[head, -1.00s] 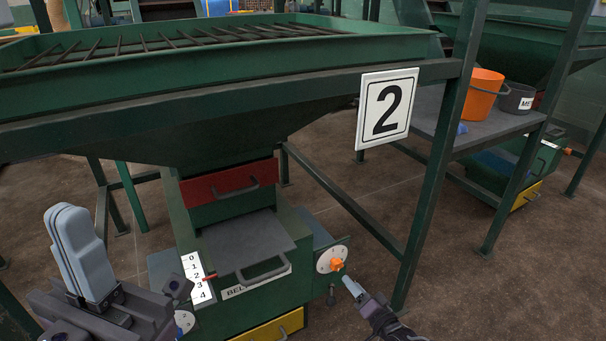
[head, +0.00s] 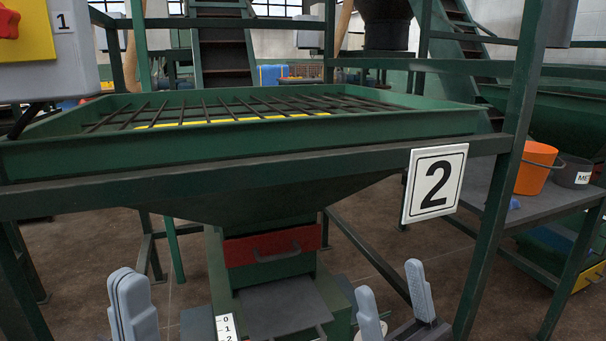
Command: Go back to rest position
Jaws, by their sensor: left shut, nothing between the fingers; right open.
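My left gripper (head: 133,305) is at the lower left of the head view, its pale grey fingers upright and pressed together with nothing between them. My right gripper (head: 394,303) is at the bottom, right of centre. Its two pale fingers stand upright and apart, with nothing between them. Both grippers are in front of the green hopper station (head: 240,170) marked 2. The lower parts of both grippers are cut off by the picture's bottom edge.
A red drawer front (head: 275,246) and a grey shelf (head: 280,305) are between my grippers. The number 2 sign (head: 434,184) hangs on the frame above my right gripper. An orange bucket (head: 536,168) and a dark bucket (head: 572,172) stand on the side table at right.

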